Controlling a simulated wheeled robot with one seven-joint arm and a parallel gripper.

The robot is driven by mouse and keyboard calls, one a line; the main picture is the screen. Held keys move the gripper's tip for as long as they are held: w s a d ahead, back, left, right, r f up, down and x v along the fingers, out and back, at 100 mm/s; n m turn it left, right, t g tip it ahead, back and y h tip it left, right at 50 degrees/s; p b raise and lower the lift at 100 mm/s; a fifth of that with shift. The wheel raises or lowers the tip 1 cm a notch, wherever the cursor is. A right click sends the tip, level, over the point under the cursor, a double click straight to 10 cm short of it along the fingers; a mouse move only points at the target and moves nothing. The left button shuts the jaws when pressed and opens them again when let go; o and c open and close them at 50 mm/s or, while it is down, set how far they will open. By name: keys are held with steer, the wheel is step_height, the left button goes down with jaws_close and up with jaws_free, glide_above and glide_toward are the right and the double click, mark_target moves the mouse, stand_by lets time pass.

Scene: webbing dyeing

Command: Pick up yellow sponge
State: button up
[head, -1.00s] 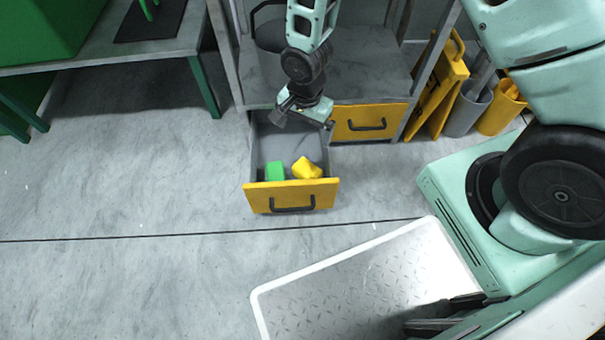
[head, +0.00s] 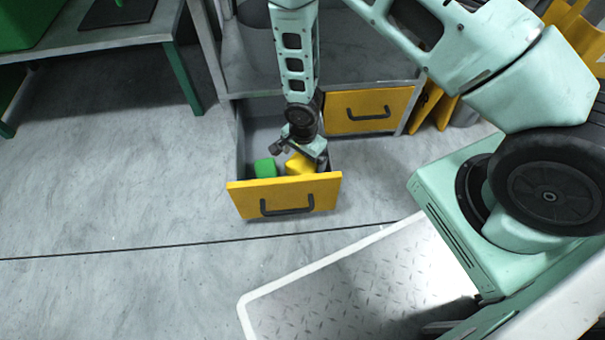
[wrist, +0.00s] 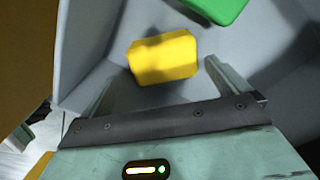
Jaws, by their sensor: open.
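The yellow sponge (head: 299,164) lies in the open drawer (head: 284,193), partly hidden by my arm in the head view. In the wrist view the yellow sponge (wrist: 163,57) lies on the grey drawer floor, ahead of and roughly between my fingers. My gripper (wrist: 160,82) is open and empty, its two fingers spread apart. In the head view my gripper (head: 305,152) is pointed down over the drawer, close to the sponge. I cannot tell the exact height gap.
A green block (head: 265,169) lies in the drawer left of the sponge; it also shows in the wrist view (wrist: 222,8). The drawer walls stand close around my gripper. A closed yellow drawer (head: 368,110) is to the right. The floor in front is clear.

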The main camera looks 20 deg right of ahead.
mark_target(303, 165)
steer(key=shift+w+f+b, duration=0.15)
steer(key=shift+f+b, duration=1.05)
steer(key=shift+f, duration=0.45)
steer(key=shift+w+f+b, duration=0.1)
steer(key=shift+f+b, duration=1.1)
steer(key=shift+f, duration=0.45)
steer(key=shift+r, duration=0.1)
steer(key=c, duration=0.9)
step_height(303, 165, up, 18)
steer(key=p, duration=1)
